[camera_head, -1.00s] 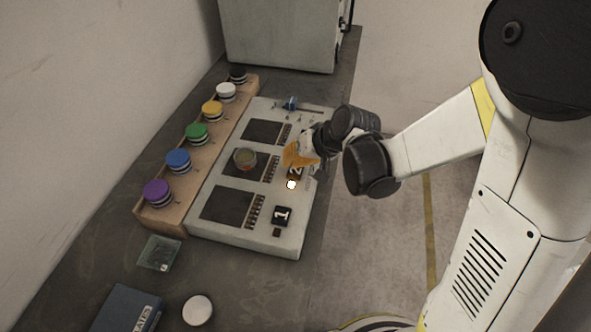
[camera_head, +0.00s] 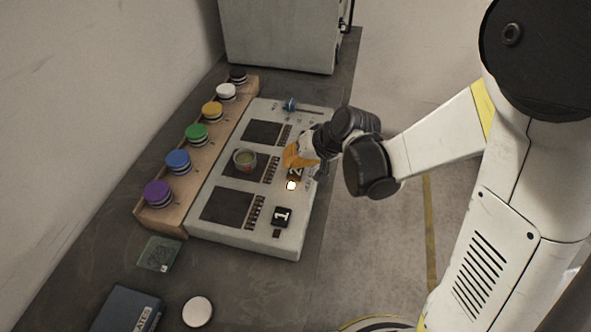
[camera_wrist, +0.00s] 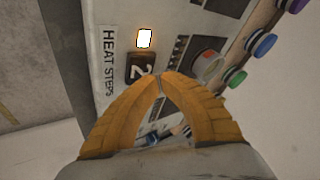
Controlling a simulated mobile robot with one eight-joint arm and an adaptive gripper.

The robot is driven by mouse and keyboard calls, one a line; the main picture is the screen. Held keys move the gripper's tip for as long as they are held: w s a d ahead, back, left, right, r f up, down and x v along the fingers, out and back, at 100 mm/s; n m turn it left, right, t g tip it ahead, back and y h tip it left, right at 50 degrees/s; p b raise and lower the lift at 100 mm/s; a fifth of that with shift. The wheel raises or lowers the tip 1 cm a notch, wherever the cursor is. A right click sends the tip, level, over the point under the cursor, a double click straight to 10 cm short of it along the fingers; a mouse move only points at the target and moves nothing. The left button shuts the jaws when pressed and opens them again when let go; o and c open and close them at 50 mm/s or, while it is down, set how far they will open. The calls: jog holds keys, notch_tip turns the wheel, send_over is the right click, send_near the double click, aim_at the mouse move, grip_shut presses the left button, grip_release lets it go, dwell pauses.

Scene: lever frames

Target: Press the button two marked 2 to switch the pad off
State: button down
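The button marked 2 (camera_head: 294,174) is a dark square with a white numeral on the pale panel (camera_head: 262,239). It also shows in the wrist view (camera_wrist: 141,68). A lit white lamp (camera_head: 291,186) sits beside it and shows in the wrist view (camera_wrist: 144,38). My gripper (camera_wrist: 160,76) has its orange fingers together at the tips, with nothing seen between them. The tips are close beside the 2 button in the wrist view; contact cannot be told. In the head view my gripper (camera_head: 290,158) partly covers that area. A round vessel (camera_head: 245,159) stands on the middle dark pad.
Button 1 (camera_head: 282,216) has a dark lamp by it. A blue-knobbed slider (camera_head: 290,104) is at the panel's far end. A wooden rack (camera_head: 161,222) of coloured round knobs runs along the left.

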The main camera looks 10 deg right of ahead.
aim_at(292, 171)
jog(key=shift+f, duration=0.15)
jog(key=shift+f+b, duration=0.3)
jog(key=shift+b, duration=0.15)
jog(key=shift+f, duration=0.3)
jog(key=shift+r, duration=0.1)
jog(key=shift+r+p, duration=0.3)
jog(key=shift+r, duration=0.4)
jog(key=shift+r+p, duration=2.3)
jog(key=shift+r, duration=0.65)
